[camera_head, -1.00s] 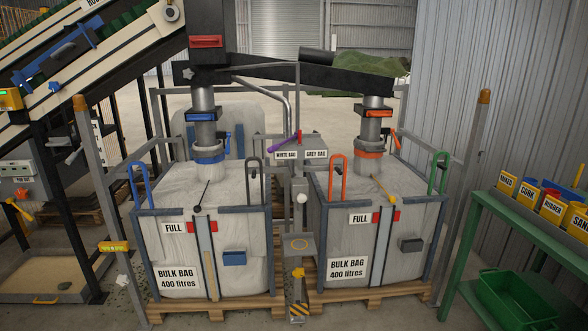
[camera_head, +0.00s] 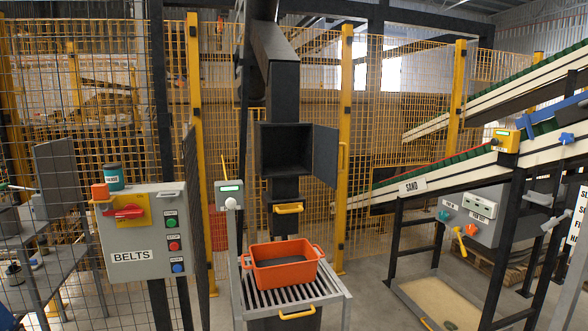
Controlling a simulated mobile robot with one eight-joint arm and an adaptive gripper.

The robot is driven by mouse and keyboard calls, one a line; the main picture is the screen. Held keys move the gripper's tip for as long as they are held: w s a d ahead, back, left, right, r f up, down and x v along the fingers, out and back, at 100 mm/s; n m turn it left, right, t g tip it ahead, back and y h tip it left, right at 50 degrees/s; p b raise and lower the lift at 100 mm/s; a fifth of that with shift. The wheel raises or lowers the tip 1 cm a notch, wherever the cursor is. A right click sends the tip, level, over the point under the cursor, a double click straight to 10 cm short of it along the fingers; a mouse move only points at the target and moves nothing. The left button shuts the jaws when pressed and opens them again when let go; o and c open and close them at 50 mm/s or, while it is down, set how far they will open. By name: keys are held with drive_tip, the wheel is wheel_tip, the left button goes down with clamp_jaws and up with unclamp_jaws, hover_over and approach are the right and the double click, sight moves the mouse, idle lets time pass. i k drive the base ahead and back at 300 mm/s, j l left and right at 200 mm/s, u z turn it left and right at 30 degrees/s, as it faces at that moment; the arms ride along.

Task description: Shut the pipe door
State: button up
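The dark pipe (camera_head: 284,95) comes down in the middle of the view, in front of the yellow mesh fence. A square opening (camera_head: 286,150) shows its hollow inside. The pipe door (camera_head: 325,156) is a dark flat panel that stands open, swung out to the right of the opening. A yellow handle (camera_head: 289,208) sits on the pipe section below the opening. My gripper is not in view.
An orange tub (camera_head: 284,268) stands on a slatted stand (camera_head: 335,292) below the pipe. A grey BELTS control box (camera_head: 147,240) is at left, and a small post with a green display (camera_head: 230,188) is nearer the pipe. The SAND conveyor (camera_head: 440,178) is at right.

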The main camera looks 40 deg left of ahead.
sight(326, 145)
drive_tip(key=i+u, duration=0.45)
drive_tip(key=i+l+u, duration=0.1)
drive_tip(key=i+u, duration=0.35)
drive_tip(key=i+l+u, duration=0.3)
drive_tip(key=i+u, duration=0.15)
drive_tip(key=i+l+u, duration=0.7)
drive_tip(key=l+u, duration=0.15)
